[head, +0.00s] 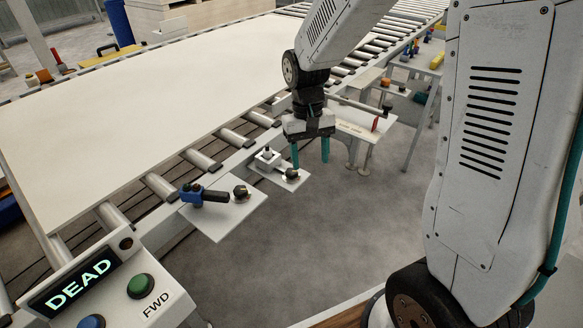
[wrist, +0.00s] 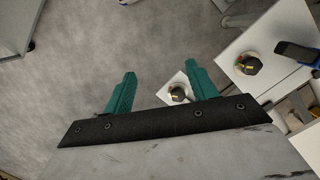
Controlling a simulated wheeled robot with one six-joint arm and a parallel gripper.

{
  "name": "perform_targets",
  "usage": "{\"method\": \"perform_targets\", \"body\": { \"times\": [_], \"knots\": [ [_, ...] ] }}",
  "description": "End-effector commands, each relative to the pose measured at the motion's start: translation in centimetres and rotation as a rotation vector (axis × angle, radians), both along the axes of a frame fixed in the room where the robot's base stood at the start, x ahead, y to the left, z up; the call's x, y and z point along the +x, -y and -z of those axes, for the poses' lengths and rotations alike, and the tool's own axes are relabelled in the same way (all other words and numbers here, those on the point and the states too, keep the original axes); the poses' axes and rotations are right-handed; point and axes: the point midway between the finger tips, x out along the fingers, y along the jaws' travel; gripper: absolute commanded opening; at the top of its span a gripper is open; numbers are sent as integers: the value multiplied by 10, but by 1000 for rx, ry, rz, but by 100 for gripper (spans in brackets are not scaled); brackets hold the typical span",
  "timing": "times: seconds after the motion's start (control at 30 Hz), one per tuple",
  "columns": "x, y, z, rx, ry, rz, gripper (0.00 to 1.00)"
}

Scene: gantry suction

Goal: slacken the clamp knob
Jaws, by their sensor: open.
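My gripper (head: 310,160) points down with its two teal fingers apart and nothing between them. In the head view it hangs beside and above a dark round knob (head: 291,174) on a small white plate (head: 277,179). In the wrist view that knob (wrist: 178,95) shows close to the right finger of my gripper (wrist: 162,74), on the inner side. A second dark knob (head: 241,192) sits on a larger white plate (head: 222,218), next to a blue clamp (head: 190,193) with a black handle. I cannot tell which knob is the clamp knob.
A small white fitting (head: 267,156) stands on the small plate. A roller conveyor (head: 200,160) carries a large pale board (head: 150,95). A control box (head: 110,270) reads DEAD. A side table (head: 365,125) stands behind my gripper.

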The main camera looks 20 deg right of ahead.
Motion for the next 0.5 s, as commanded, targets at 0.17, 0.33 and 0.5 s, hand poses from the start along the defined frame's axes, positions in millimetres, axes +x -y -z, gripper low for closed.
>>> {"method": "perform_targets", "body": {
  "times": [0.17, 0.33, 0.5],
  "knots": [
    [56, -1, 52, -8, 40, 52, 57],
    [108, -2, 57, -10, 175, 113, 57],
    [111, -2, 69, -10, 195, 136, 57]
  ]
}}
